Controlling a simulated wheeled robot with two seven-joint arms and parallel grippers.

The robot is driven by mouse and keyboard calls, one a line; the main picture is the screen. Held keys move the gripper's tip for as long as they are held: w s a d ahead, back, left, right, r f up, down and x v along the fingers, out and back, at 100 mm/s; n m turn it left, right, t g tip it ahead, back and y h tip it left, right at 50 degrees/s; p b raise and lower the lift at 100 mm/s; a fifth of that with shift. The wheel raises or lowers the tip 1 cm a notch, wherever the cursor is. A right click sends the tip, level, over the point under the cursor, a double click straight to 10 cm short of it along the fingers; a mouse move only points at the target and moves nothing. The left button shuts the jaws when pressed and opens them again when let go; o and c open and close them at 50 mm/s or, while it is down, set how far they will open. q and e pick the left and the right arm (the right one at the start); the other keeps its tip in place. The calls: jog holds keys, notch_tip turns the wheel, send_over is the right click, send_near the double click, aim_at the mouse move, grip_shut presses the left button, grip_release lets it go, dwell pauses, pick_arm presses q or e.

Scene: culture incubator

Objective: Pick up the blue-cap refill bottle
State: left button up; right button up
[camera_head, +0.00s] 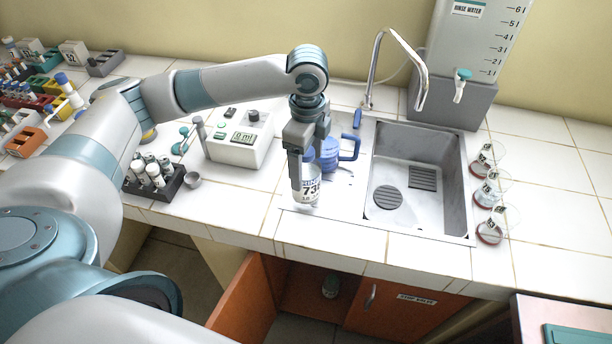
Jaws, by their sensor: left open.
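A small clear bottle (309,190) with a white label reading "73" stands upright on the counter left of the sink. Its top is hidden behind my left gripper, so I cannot make out its cap clearly. My left gripper (307,172) points down over the bottle with its jaws open. One finger overlaps the bottle's left side in the picture; I cannot tell whether it touches. My right gripper is not in view.
The sink (428,150) with a tall faucet (375,66) is to the right. A white meter box (238,139) and a dark vial rack (168,187) stand left. Several dishes line the sink's right side.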

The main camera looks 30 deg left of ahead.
pick_arm(q)
jog(key=shift+f+p, duration=0.35)
jog(key=shift+f, duration=1.3)
jog(key=c, duration=1.4)
jog(key=shift+r, duration=0.15)
jog(key=shift+c, duration=0.2)
